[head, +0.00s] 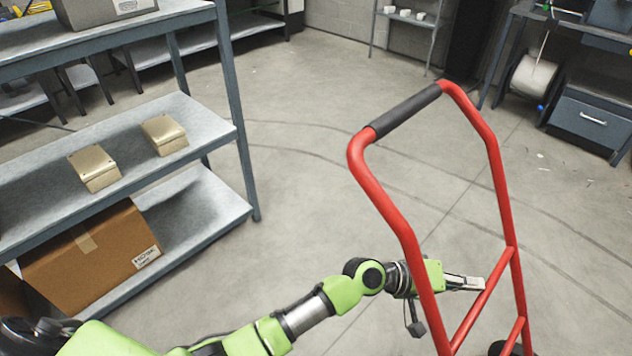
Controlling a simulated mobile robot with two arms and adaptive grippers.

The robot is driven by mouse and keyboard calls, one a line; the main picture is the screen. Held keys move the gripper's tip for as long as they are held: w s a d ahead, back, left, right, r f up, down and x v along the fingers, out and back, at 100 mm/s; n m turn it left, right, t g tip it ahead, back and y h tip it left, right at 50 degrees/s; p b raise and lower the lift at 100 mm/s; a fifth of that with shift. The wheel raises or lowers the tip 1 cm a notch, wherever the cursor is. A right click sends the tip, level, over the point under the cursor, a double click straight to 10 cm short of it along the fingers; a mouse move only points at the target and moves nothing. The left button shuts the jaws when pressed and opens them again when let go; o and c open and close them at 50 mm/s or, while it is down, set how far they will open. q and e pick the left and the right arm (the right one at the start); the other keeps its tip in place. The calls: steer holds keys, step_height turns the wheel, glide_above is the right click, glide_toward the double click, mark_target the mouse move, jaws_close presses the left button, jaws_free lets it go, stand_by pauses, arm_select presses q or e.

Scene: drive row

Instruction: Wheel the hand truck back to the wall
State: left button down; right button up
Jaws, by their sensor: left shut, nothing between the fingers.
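The red hand truck (388,205) stands upright at the right of the head view, with a dark grip sleeve on its top bar. Its lower part runs out of the picture at the bottom, where part of a black wheel shows. My left gripper (482,284) is shut and empty. It reaches in from the left past the near side rail, and its fingertips are close to a red crossbar. I cannot tell whether they touch it. The far wall (336,20) is grey block at the top. My right gripper is not in view.
A grey metal shelf (228,132) with small tan boxes and a large carton (90,258) stands close on the left. A workbench with a drawer unit (590,118) is at the upper right. Open concrete floor (310,150) lies between them.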

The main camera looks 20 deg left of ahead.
arm_select(q)
steer(key=shift+s+d, duration=0.25)
steer(key=shift+f, duration=0.1)
steer(key=v, duration=1.2)
steer(key=shift+w+a, duration=0.25)
steer(key=shift+a, duration=0.05)
